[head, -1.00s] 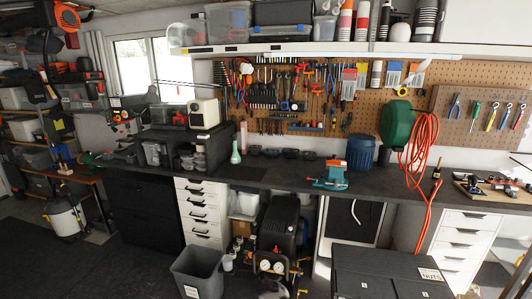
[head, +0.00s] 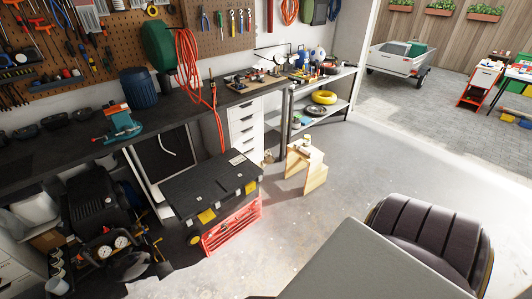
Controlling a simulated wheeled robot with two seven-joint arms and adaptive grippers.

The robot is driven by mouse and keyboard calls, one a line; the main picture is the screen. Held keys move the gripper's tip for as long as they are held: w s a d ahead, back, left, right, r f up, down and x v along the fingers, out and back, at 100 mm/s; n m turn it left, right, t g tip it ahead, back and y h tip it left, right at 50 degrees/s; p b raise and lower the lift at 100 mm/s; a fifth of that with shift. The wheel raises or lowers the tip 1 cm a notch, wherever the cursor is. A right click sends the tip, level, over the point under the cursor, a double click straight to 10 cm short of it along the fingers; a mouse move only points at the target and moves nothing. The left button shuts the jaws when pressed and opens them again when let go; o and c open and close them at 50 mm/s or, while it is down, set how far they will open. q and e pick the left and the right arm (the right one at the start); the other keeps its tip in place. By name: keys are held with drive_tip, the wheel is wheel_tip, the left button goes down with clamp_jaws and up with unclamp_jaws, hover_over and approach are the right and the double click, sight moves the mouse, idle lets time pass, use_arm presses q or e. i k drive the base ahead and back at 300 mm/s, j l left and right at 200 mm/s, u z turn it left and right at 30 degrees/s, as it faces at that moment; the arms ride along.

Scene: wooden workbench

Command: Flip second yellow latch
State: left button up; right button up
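A red case (head: 232,226) is under the black box. Neither of my grippers is in view.
The dark workbench (head: 185,103) runs behind the toolbox. An air compressor (head: 85,208) stands to its left. A wooden step stool (head: 305,167) is to its right. A grey flat surface (head: 375,262) and a dark padded seat (head: 430,235) fill the lower right. Concrete floor between is clear.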

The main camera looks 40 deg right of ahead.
sight(251, 187)
drive_tip(key=z, duration=1.2)
